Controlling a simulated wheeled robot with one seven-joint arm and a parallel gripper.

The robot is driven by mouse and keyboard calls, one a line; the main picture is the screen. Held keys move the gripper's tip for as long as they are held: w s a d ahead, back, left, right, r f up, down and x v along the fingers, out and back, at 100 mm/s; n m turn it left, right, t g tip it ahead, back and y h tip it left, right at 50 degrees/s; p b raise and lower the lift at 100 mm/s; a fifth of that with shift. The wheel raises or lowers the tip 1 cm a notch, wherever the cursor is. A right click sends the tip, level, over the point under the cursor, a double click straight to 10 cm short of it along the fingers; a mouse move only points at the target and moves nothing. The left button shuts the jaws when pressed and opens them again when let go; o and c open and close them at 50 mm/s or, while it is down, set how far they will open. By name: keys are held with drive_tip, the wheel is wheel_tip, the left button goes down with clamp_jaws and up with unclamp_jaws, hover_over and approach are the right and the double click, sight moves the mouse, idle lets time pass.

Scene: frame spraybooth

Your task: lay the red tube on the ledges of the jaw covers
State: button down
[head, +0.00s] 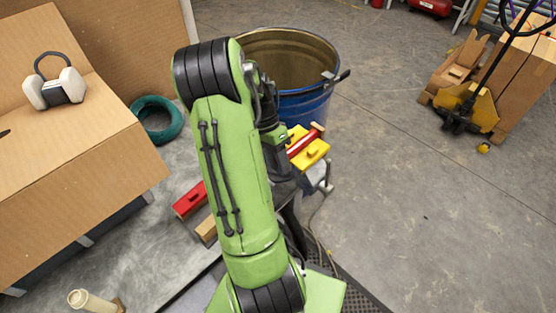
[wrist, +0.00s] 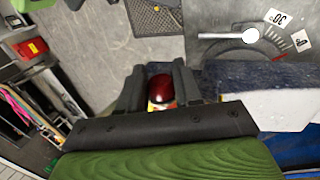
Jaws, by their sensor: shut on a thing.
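The red tube (head: 304,142) shows in the head view just right of my arm. It slants across the yellow jaw covers (head: 314,149), with a tan end at its upper right. I cannot tell whether it touches their ledges. My gripper is mostly hidden behind my green arm in the head view. In the wrist view my gripper (wrist: 158,82) has its two dark fingers on either side of the dark red tube (wrist: 160,87), closed on it. A little yellow shows just below the tube there.
A blue drum (head: 320,101) stands open behind the jaw covers. A red block (head: 189,200) lies left of my arm. A cardboard box (head: 75,185) with headphone-like ear defenders (head: 55,87) fills the left. A yellow pallet jack (head: 468,106) stands far right.

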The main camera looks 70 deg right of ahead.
drive_tip(key=shift+f+b, duration=0.4)
drive_tip(key=shift+f, duration=0.1)
drive_tip(key=c, duration=0.7)
unclamp_jaws()
drive_tip(key=p+v, duration=0.2)
drive_tip(key=v, duration=1.3)
drive_tip(key=shift+r+p, duration=0.35)
drive_tip(key=shift+w, duration=0.2)
